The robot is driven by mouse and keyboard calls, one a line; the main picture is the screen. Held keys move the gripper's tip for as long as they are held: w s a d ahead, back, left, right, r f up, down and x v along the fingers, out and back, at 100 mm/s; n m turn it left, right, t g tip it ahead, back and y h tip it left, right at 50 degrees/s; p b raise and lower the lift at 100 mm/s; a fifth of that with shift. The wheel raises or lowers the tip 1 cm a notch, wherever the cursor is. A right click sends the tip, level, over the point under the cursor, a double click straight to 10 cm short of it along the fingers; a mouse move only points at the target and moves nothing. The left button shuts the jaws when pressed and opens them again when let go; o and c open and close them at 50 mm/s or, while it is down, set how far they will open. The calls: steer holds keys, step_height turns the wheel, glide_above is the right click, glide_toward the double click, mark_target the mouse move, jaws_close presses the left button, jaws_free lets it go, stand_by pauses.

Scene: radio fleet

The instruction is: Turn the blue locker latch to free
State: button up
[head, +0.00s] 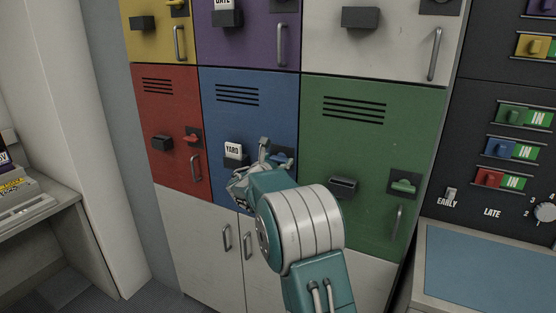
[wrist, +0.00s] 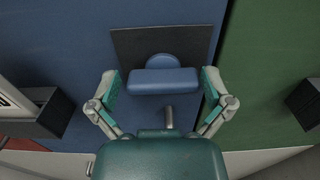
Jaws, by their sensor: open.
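The blue locker door (head: 257,105) is in the lower middle of the locker bank in the head view. Its blue latch (head: 284,160) shows partly behind my gripper. In the wrist view the latch (wrist: 165,78) is a blue bar, lying level, with a round hub on a dark plate (wrist: 208,40). My gripper (wrist: 161,84) is open, with one finger on each side of the bar and a gap at both ends. In the head view my gripper (head: 254,164) is in front of the blue door, and my arm hides the door's lower right.
A YARD card (head: 233,149) stands in a dark holder left of the latch. The red locker (head: 170,115) and green locker (head: 370,130) flank the blue one. A console (head: 500,150) with sliders is at the right. A desk (head: 30,210) is at the left.

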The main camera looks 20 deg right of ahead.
steer(key=shift+d, duration=0.15)
steer(key=c, duration=0.8)
steer(key=shift+m, duration=0.4)
steer(key=m, duration=0.4)
steer(key=shift+s, duration=0.1)
steer(key=m, duration=0.4)
steer(key=shift+f, duration=0.1)
steer(key=m, duration=0.5)
steer(key=shift+s+f, duration=0.1)
steer(key=shift+f, duration=0.05)
steer(key=shift+f+m, duration=0.15)
steer(key=shift+m, duration=1.85)
steer(key=shift+f, duration=0.1)
